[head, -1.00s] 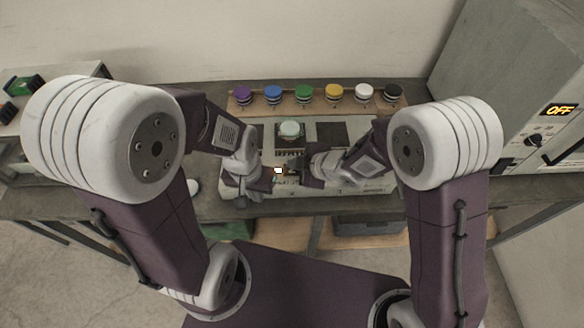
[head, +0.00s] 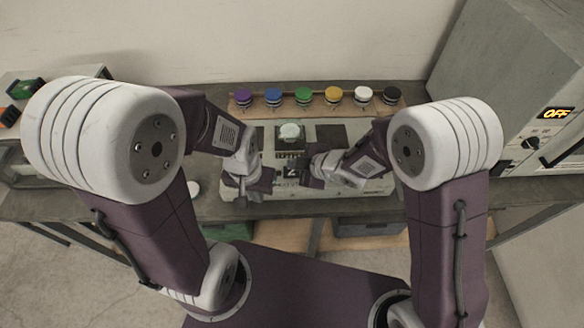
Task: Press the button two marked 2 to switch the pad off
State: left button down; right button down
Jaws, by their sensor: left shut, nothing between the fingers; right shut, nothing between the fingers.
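The pad is a pale, low box (head: 372,186) on the bench, partly hidden by my arms. A dark button marked 2 (head: 291,172) shows in the gap between my grippers, and no light shows on it. A pale green-white dome (head: 290,131) stands behind it on the pad. My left gripper (head: 268,180) is shut and empty just left of the 2 button. My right gripper (head: 308,167) is shut and empty just right of it. I cannot tell whether either touches the pad.
A wooden rack (head: 318,104) with several coloured knobs stands behind the pad. A grey cabinet (head: 510,85) with a lit OFF display (head: 557,114) stands at the right. A small white round thing (head: 193,189) lies left of my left gripper.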

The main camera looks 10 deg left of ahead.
aim_at(295, 173)
notch_tip(295, 173, up, 6)
jog(key=p, duration=0.5)
jog(key=shift+p, duration=0.35)
jog(key=shift+w, duration=0.1)
